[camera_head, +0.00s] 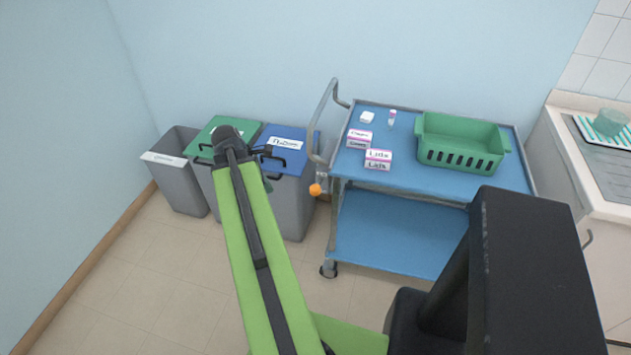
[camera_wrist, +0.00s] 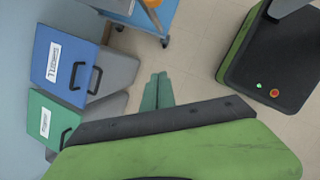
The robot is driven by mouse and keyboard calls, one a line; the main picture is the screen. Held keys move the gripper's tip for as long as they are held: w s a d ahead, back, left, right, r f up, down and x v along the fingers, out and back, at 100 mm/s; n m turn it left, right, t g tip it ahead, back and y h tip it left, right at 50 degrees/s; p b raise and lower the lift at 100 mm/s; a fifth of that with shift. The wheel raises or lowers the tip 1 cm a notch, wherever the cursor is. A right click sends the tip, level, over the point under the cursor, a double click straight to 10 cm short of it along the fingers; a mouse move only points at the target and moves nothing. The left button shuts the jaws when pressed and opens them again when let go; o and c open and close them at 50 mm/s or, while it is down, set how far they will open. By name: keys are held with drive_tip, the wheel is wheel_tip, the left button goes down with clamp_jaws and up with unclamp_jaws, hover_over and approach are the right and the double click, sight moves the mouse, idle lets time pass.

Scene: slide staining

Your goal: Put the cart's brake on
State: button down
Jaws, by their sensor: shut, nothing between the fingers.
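The cart (camera_head: 400,239) is a blue two-shelf trolley with a grey frame and a raised handle at its left end. An orange knob (camera_head: 315,189) sticks out at its left end, below the handle; it is partly cut off at the top edge of the wrist view (camera_wrist: 152,3). I cannot tell the brake's setting. A caster (camera_head: 329,269) shows under the near left leg. My gripper (camera_wrist: 157,92) has its green fingers together and empty, over bare floor, apart from the knob. In the head view it is mostly hidden by my arm, left of the cart.
Grey, green-lidded (camera_head: 215,130) and blue-lidded (camera_head: 287,143) bins stand left of the cart, close to my arm. A green basket (camera_head: 460,148), small labelled boxes (camera_head: 378,159) and a vial (camera_head: 392,117) are on the cart's top. A sink counter (camera_head: 577,150) is at right.

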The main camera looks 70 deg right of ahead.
drive_tip(key=s+d+r+n+g+p, duration=0.1)
drive_tip(key=s+d+r, duration=0.2)
drive_tip(key=s, duration=0.6)
drive_tip(key=d, duration=0.2)
drive_tip(key=shift+s+d+n, duration=0.3)
drive_tip(key=shift+s+d, duration=0.05)
drive_tip(key=shift+d, duration=0.05)
